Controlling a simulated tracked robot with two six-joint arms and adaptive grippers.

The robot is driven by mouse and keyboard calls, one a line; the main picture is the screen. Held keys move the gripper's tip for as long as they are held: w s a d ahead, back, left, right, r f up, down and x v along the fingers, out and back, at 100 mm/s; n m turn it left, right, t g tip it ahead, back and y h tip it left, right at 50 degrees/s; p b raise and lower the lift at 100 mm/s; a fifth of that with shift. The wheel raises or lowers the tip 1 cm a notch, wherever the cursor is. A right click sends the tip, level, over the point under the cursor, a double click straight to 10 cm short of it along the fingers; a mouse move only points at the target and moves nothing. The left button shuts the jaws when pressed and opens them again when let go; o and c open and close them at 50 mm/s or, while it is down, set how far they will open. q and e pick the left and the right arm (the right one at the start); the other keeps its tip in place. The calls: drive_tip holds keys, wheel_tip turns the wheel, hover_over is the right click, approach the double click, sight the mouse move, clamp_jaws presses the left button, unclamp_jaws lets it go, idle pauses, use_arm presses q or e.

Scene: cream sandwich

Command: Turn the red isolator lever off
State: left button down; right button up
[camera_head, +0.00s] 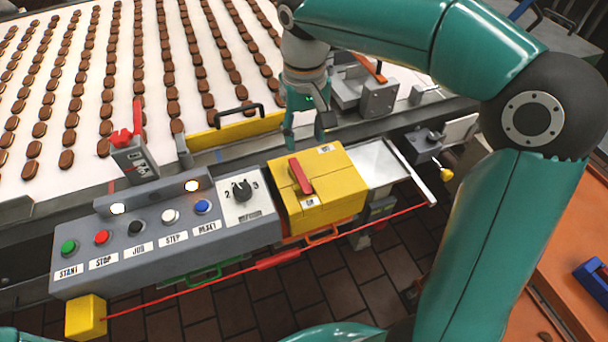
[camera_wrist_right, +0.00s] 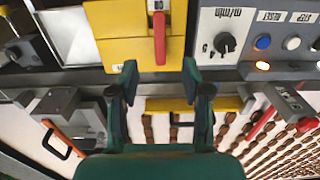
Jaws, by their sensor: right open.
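The red isolator lever (camera_head: 300,176) lies across the top of a yellow box (camera_head: 343,184) at the right end of the control panel. Its near end lies close to a white label by the box's front edge; another label sits at the far right edge. In the right wrist view the lever (camera_wrist_right: 160,38) stands out against the yellow box (camera_wrist_right: 118,52), above my fingers. My right gripper (camera_head: 306,132) points down just beyond the box's far edge, open and empty. Its two fingers (camera_wrist_right: 160,78) show apart in the wrist view, with the lever clear of them. My left gripper is out of sight.
The grey panel (camera_head: 170,262) carries coloured buttons and a black selector knob (camera_head: 242,190) left of the box. A yellow bar with a black handle (camera_head: 238,113) is near my right gripper. A red cord (camera_head: 190,288) runs in front. Biscuits fill the conveyor (camera_head: 50,165) behind.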

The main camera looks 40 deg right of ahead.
sight(305, 184)
wheel_tip(305, 184, down, 14)
drive_tip(key=shift+f, duration=0.1)
idle(0.4)
clamp_jaws()
